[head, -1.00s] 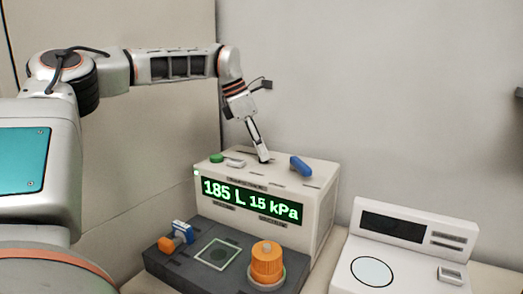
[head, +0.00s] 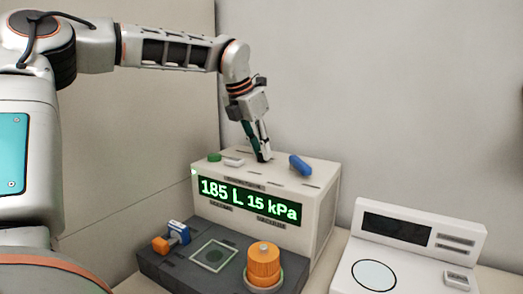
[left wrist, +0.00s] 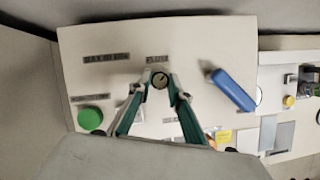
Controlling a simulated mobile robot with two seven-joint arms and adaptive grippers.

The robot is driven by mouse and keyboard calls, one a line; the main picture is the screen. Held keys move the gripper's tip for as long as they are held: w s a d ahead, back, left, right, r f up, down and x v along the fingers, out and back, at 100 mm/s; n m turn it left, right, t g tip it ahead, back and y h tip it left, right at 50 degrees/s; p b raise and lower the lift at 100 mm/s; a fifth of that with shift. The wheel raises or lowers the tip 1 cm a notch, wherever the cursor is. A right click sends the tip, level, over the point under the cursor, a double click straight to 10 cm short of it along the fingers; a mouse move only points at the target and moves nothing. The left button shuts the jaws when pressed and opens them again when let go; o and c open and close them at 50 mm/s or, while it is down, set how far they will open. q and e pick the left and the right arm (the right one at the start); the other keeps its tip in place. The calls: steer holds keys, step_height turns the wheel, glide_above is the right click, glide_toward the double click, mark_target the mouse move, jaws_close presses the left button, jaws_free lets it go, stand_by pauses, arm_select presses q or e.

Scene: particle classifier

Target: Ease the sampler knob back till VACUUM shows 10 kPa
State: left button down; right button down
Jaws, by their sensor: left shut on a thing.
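The white sampler box (head: 322,205) stands on the bench, its green display (head: 250,198) reading 185 L and 15 kPa. My left gripper (head: 262,157) reaches down to the box's top from above. In the left wrist view its fingers are closed around a small round dark knob (left wrist: 160,80) with a pale pointer mark. The fingers hide the knob in the head view. The small label beside the knob is too blurred to read surely. My right gripper is in neither current view.
On the box top are a green button (head: 214,157), a white switch (head: 233,162) and a blue lever (head: 300,165) close to the gripper. A dark base in front carries an orange canister (head: 264,266) and a blue-and-orange part (head: 177,235). A white scale (head: 420,262) stands at the right.

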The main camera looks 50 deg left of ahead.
stand_by(0.4)
arm_select(q)
steer(key=c, duration=1.8)
jaws_free()
steer(key=shift+c, duration=0.2)
steer(key=v, duration=1.2)
